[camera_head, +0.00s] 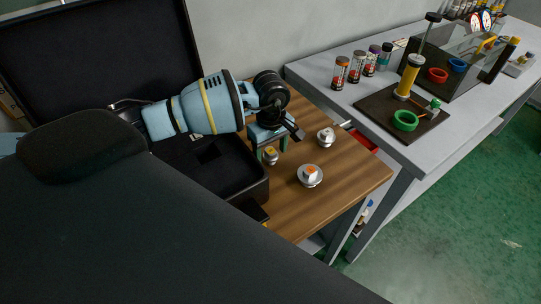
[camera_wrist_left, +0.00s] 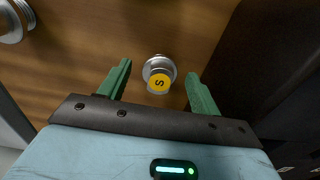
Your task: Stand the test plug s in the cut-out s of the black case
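The test plug s (camera_head: 271,156) is a small metal plug with a yellow top, standing on the wooden table just right of the black case. In the left wrist view its yellow top (camera_wrist_left: 159,84) shows a letter S. My left gripper (camera_head: 271,146) is pointed down over it. Its green fingers are apart, one on each side of the plug, and a gap shows on both sides in the left wrist view (camera_wrist_left: 158,68). The black case (camera_head: 255,184) lies open with its lid up behind. My left arm covers part of its inside; I cannot tell which cut-out is s.
A grey bench (camera_head: 447,150) with bottles and a dark board (camera_head: 385,112) stands further right. The wooden table's front right is clear.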

